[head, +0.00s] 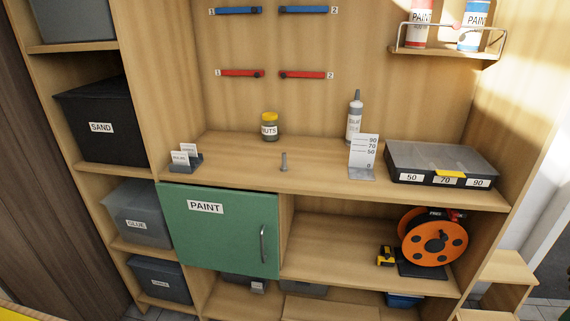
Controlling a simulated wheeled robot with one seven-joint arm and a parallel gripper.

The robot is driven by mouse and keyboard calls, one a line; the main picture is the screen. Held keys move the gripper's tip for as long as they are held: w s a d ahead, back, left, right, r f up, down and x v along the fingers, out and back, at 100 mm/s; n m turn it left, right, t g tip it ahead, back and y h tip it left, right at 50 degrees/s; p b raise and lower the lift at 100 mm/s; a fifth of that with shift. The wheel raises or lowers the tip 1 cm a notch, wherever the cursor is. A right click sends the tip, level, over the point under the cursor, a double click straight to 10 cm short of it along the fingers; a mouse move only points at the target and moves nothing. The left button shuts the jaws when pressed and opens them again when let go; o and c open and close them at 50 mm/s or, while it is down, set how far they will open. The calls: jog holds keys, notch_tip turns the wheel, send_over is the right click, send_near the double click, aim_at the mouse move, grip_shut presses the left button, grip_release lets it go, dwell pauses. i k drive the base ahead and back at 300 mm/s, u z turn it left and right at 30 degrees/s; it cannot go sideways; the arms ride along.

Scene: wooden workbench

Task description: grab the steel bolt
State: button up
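The steel bolt (284,162) is a small grey piece standing upright near the front edge of the workbench top (236,174). It is left of the middle of the bench, with bare wood around it. My gripper is not in view.
A NUTS jar (269,127) and a glue bottle (354,117) stand behind the bolt. A card holder (185,159) is to its left. A white height gauge (363,157) and an organizer case (439,164) are to its right. The green PAINT door (222,232) is below.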

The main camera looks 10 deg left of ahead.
aim_at(283, 169)
jog(key=u, duration=0.05)
jog(key=k, duration=1.05)
jog(key=z, duration=0.55)
jog(key=i, duration=1.45)
jog(key=u, duration=0.65)
